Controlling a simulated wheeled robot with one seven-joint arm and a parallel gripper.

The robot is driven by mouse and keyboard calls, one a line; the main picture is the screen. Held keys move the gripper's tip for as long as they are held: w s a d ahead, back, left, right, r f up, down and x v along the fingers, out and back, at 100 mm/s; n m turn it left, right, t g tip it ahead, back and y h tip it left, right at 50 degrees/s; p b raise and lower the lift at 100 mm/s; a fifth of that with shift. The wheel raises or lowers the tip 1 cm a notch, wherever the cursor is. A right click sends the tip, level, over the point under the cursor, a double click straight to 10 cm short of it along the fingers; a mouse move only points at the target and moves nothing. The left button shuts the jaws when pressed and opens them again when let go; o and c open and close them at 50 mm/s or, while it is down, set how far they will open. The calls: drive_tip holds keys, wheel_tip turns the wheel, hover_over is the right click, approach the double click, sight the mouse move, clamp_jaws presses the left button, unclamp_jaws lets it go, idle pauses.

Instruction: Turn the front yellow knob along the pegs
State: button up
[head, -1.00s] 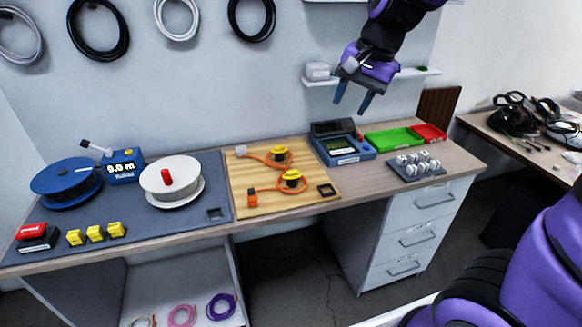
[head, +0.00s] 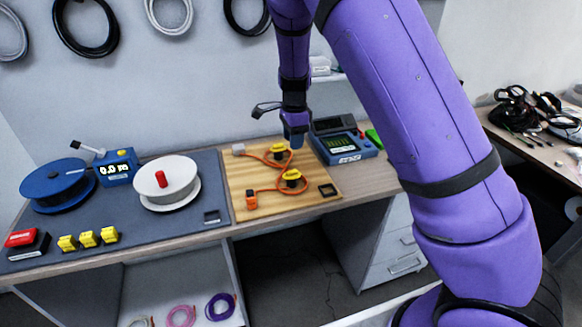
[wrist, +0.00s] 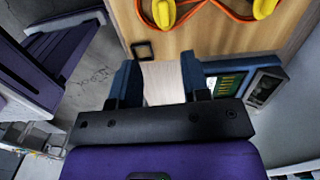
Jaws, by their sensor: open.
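The front yellow knob (head: 292,175) stands on the wooden board (head: 240,183), with an orange cable (head: 266,190) running round it. It also shows at the top edge of the wrist view (wrist: 163,12), partly cut off. The back yellow knob (head: 279,149) is further in on the board and also shows in the wrist view (wrist: 264,8). My gripper (head: 295,140) is over the board's back right part, pointing down, and hides some of it. In the wrist view its blue fingers (wrist: 160,78) are apart with nothing between them. I cannot make out the pegs.
A blue meter (head: 346,150) stands just right of the board, close to my gripper. A dark square frame (head: 327,190) lies at the board's front right. A white spool (head: 165,180) and yellow blocks (head: 88,239) are on the grey mat to the left.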

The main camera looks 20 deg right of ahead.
sight(292, 171)
drive_tip(key=f, duration=1.1)
drive_tip(key=shift+w+a+f, duration=0.1)
drive_tip(key=shift+w+f, duration=0.25)
drive_tip(key=shift+f, duration=0.05)
drive_tip(key=shift+c, duration=0.4)
clamp_jaws()
